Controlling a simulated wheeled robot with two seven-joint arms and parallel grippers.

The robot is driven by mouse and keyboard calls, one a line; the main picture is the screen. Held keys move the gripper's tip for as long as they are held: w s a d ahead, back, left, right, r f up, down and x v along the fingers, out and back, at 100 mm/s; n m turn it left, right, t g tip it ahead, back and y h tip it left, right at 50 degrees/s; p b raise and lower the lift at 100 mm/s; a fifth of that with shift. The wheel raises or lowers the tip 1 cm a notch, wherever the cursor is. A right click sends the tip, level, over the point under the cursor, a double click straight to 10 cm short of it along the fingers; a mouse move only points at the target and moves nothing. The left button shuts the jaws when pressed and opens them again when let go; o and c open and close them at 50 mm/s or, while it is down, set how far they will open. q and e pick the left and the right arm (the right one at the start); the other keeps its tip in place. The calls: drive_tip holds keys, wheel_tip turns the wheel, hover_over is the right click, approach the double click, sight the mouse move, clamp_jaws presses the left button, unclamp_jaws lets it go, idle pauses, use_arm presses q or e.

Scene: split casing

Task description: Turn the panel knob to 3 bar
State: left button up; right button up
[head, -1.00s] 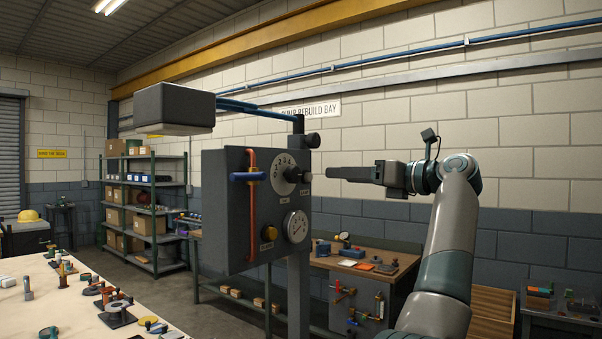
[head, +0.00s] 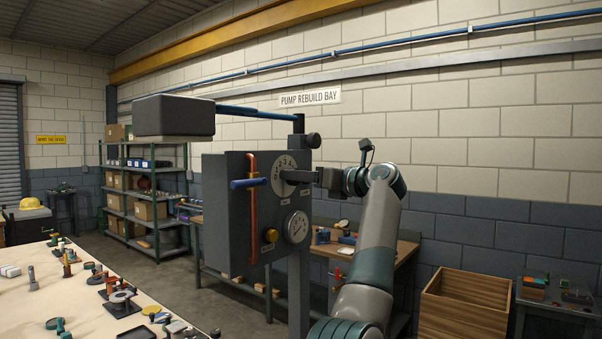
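The grey panel box (head: 225,213) stands on a post near the middle of the head view. Its numbered dial plate (head: 283,161) is on the face toward the right. The knob at the dial's centre is mostly hidden behind my fingers, and I cannot read its setting. My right gripper (head: 288,177) reaches in from the right, with its fingertips at the knob. The fingers are seen from the side, so I cannot tell whether they are closed on it. My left gripper is not in view.
A pressure gauge (head: 296,227) and a yellow button (head: 271,236) sit below the dial. A red pipe (head: 253,212) with a blue handle (head: 248,184) runs down the panel. A dark box (head: 173,116) hangs at upper left. A parts table (head: 45,311) is at lower left.

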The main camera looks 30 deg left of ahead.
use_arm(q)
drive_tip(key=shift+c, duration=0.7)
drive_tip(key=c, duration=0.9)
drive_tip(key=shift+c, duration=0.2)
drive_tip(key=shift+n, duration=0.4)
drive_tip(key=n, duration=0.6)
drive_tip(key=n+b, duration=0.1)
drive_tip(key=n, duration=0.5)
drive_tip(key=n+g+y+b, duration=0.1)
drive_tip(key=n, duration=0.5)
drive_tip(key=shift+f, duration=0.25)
